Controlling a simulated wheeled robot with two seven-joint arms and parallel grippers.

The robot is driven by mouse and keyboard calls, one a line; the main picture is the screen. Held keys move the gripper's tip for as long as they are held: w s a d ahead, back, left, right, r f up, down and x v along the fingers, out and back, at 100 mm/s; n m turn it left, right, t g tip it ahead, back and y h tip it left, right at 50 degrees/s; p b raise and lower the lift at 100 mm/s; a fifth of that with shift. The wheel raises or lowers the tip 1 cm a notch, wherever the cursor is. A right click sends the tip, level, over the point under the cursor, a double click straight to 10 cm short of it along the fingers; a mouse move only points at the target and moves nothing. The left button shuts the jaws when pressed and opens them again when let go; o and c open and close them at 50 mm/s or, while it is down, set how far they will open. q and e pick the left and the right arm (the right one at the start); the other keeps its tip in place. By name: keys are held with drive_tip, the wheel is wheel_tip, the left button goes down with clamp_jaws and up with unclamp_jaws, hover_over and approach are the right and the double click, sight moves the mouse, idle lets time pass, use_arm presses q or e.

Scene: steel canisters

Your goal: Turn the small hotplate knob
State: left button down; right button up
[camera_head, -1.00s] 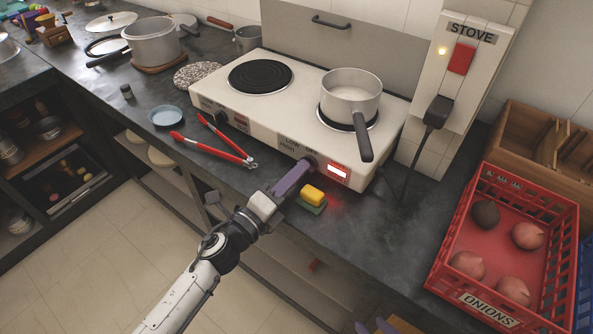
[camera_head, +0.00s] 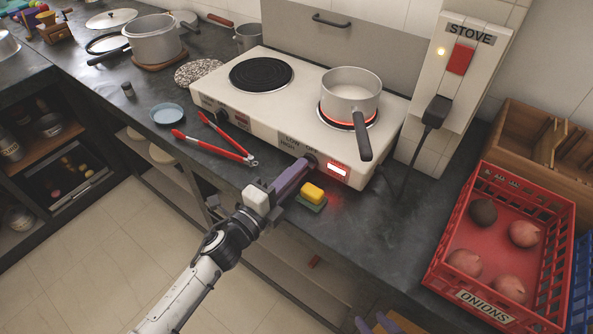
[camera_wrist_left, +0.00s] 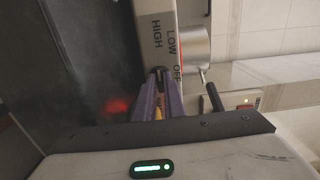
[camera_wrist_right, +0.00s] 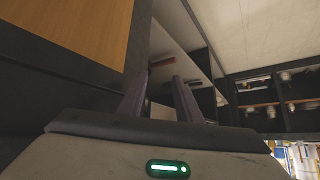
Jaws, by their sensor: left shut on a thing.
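The white two-burner hotplate (camera_head: 275,115) stands on the dark counter. Its small right burner (camera_head: 365,124) glows orange-red under a steel saucepan (camera_head: 351,88). The small-burner knob (camera_head: 312,157) is on the front panel by the LOW, HIGH and OFF marks, mostly hidden by my left gripper (camera_head: 304,166). That gripper is shut on the knob; in the left wrist view its purple fingers (camera_wrist_left: 160,76) reach the panel by these marks. My right gripper (camera_wrist_right: 158,80) is open and empty, low in front of the counter; its purple fingers (camera_head: 378,326) show at the bottom of the head view.
A yellow-green sponge (camera_head: 313,195) lies just right of my left gripper. Red-handled tongs (camera_head: 215,143) and a blue dish (camera_head: 166,113) lie left of it. A red onion crate (camera_head: 455,225) stands at the right. The large burner (camera_head: 261,75) is bare and dark.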

use_arm(q)
drive_tip(key=c, duration=1.8)
unclamp_jaws()
drive_tip(key=shift+c, duration=0.2)
drive_tip(key=v, duration=1)
drive_tip(key=shift+s+a, duration=0.1)
drive_tip(key=shift+s, duration=0.05)
